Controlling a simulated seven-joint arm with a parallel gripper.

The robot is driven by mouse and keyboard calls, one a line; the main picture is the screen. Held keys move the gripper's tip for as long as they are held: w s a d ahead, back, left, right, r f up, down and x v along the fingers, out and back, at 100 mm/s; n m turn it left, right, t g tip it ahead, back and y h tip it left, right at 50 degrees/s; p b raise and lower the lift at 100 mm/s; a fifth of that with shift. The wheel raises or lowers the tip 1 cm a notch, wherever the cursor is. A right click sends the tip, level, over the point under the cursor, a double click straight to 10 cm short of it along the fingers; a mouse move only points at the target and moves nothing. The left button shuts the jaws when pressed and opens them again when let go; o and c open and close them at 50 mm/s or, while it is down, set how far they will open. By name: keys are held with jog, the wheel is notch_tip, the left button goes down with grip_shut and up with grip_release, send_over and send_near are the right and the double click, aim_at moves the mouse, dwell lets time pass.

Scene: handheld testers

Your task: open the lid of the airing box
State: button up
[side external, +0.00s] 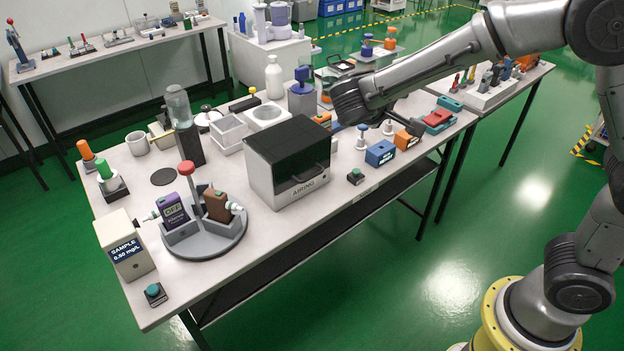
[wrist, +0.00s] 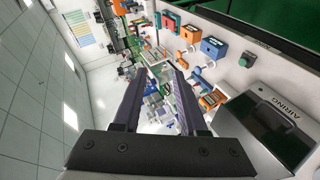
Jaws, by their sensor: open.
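The airing box (side external: 262,183) is a pale box labelled "AIRING", standing near the front middle of the bench.
A blue tester (side external: 380,153), an orange tester (side external: 408,137) and a green button (side external: 355,176) sit right of the box. A round grey stand (side external: 205,245) with two testers is on its left. White trays and a bottle (side external: 274,77) stand behind. The aisle in front is clear.

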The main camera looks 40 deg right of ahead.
aim_at(293, 156)
jog(key=w+a+f+n+t+h, duration=0.1)
jog(key=w+a+f+n+t, duration=0.35)
jog(key=w+a+f, duration=0.45)
jog(key=s+a+f+n+t+y, duration=0.1)
jog(key=s+a+f+n, duration=0.15)
jog(key=a+f, duration=0.35)
jog(key=s+a+f+n+t+y, duration=0.15)
jog(key=a+f+n, duration=0.25)
jog(key=f, duration=0.4)
jog(key=r+x, duration=0.1)
jog(key=x, duration=1.2)
jog(key=shift+d+r+h, duration=0.25)
jog(key=shift+h, duration=0.2)
grip_shut()
